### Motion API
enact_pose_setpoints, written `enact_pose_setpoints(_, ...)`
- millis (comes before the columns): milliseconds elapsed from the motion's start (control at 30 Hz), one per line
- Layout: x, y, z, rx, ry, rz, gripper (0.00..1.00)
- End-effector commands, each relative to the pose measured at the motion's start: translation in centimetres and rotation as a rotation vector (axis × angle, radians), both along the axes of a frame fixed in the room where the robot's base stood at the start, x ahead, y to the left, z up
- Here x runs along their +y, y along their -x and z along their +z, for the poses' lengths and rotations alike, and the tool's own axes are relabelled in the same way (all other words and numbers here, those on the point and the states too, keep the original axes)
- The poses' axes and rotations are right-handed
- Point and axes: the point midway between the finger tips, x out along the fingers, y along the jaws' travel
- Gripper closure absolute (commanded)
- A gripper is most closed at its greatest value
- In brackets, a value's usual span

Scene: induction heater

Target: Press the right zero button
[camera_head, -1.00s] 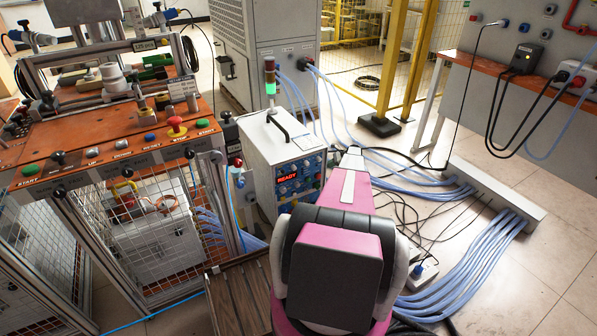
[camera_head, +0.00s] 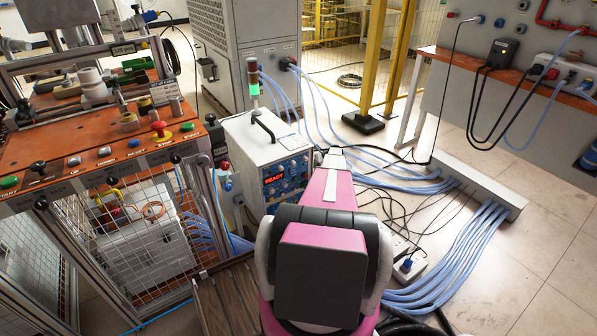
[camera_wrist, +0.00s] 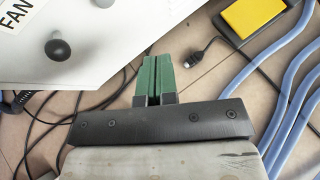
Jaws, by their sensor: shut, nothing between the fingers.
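My gripper (camera_wrist: 154,82) shows in the wrist view with its two green fingers together and nothing between them. Its tips are near the edge of a white panel (camera_wrist: 110,25) bearing a black round knob (camera_wrist: 58,48) and the label FAN. In the head view, my pink arm reaches toward the white heater box (camera_head: 262,160), whose front carries a lit READY display (camera_head: 274,179) and several small blue and red parts. My arm hides the gripper there. I cannot make out which control is the right zero button.
An orange workbench (camera_head: 75,145) with labelled buttons stands at left, with a tall stack light (camera_head: 253,80) nearby. Blue hoses (camera_head: 450,255) and black cables cover the floor at right. In the wrist view, a yellow block (camera_wrist: 252,14) and cables lie below the panel.

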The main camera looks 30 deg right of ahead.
Motion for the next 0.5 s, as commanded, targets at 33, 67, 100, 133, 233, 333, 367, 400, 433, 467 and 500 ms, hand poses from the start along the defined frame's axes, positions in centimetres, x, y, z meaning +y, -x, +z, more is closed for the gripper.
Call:
enact_pose_setpoints(33,0.8,0.2,0.1,0.0,0.0,0.0,1.0)
enact_pose_setpoints(67,1.2,0.2,0.1,0.0,0.0,0.0,1.0)
enact_pose_setpoints(100,1.8,0.3,0.1,0.0,0.001,0.0,1.0)
enact_pose_setpoints(133,2.2,0.3,0.1,0.0,0.001,0.001,1.0)
enact_pose_setpoints(233,3.4,0.3,0.1,0.0,0.001,0.001,1.0)
enact_pose_setpoints(333,4.4,0.4,0.1,0.0,0.0,0.001,1.0)
enact_pose_setpoints(367,4.6,0.4,0.1,-0.001,0.0,0.001,1.0)
enact_pose_setpoints(400,4.9,0.4,0.1,-0.001,0.0,0.001,1.0)
enact_pose_setpoints(433,5.0,0.4,0.1,-0.001,0.0,0.001,1.0)
enact_pose_setpoints(467,5.1,0.4,0.1,-0.001,0.0,0.001,1.0)
enact_pose_setpoints(500,5.2,0.4,0.1,-0.001,0.0,-0.001,1.0)
